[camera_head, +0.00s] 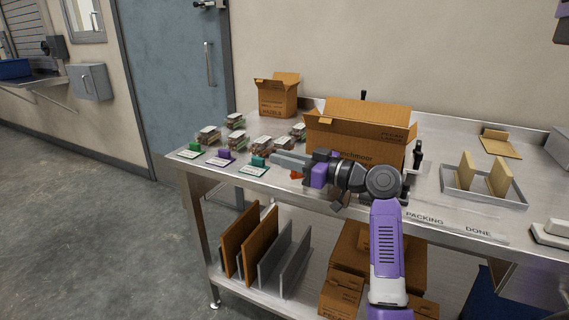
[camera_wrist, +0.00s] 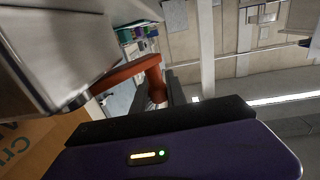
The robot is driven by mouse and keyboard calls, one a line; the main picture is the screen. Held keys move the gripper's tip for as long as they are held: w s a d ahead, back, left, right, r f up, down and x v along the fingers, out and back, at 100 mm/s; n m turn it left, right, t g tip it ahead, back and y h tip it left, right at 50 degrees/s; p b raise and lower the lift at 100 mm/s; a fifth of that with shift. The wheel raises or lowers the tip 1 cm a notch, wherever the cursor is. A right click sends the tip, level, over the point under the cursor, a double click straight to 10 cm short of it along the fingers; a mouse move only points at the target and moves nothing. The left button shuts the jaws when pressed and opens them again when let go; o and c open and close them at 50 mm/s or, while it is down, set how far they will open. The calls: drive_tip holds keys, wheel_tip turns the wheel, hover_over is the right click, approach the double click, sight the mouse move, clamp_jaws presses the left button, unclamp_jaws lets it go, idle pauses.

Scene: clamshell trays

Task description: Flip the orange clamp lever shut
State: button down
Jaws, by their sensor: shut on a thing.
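The orange clamp lever (camera_wrist: 128,72) runs across the wrist view from a dark pivot at the left to a rounded end between my fingers. In the head view only a small orange piece (camera_head: 296,175) shows just below my gripper (camera_head: 290,160). My gripper's fingers (camera_wrist: 157,98) are shut on the rounded end of the lever. The lever's base is mostly hidden, and I cannot tell its exact angle from the head view.
A large open cardboard box (camera_head: 358,132) stands close behind my gripper on the metal table (camera_head: 425,193). Several clamshell trays (camera_head: 264,143) and coloured label cards (camera_head: 222,157) lie to the left. A grey tray with dividers (camera_head: 484,199) is to the right.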

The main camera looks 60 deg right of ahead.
drive_tip(key=shift+s+a+n+y, duration=0.1)
drive_tip(key=shift+a+n+y, duration=0.15)
drive_tip(key=shift+y, duration=0.25)
drive_tip(key=c, duration=1.3)
unclamp_jaws()
drive_tip(key=shift+c, duration=0.2)
drive_tip(key=shift+s+d, duration=0.2)
drive_tip(key=shift+s, duration=3.7)
drive_tip(key=shift+c, duration=0.3)
